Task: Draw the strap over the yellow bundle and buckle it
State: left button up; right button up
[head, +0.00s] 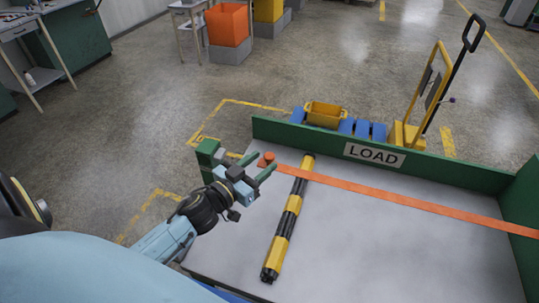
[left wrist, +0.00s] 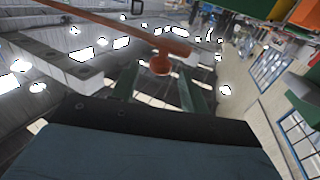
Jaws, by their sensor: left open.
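The orange strap (head: 400,203) runs from the right side of the load bed leftward and crosses over the yellow bundle near its far end. The bundle (head: 290,217) is a long yellow and black banded roll lying on the bed. The strap ends in an orange knob (head: 267,159). My left gripper (head: 262,164) is open, with its green fingers at either side of the knob. In the left wrist view the knob (left wrist: 161,64) shows between the open fingers; contact cannot be told. A green post (head: 207,153) stands left of the gripper. No buckle is clearly visible. My right gripper is out of view.
The grey bed (head: 400,250) has a green back wall with a LOAD sign (head: 374,154) and a green right wall. Behind it are a yellow crate (head: 325,114) on blue slats and a yellow pallet truck (head: 408,133).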

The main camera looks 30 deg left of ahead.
aim_at(266, 160)
pick_arm(q)
jog(key=shift+w+d, duration=0.15)
jog(key=shift+w, duration=0.8)
jog(key=shift+w+d, duration=0.15)
jog(key=shift+w, duration=0.8)
jog(key=shift+c, duration=0.2)
grip_shut()
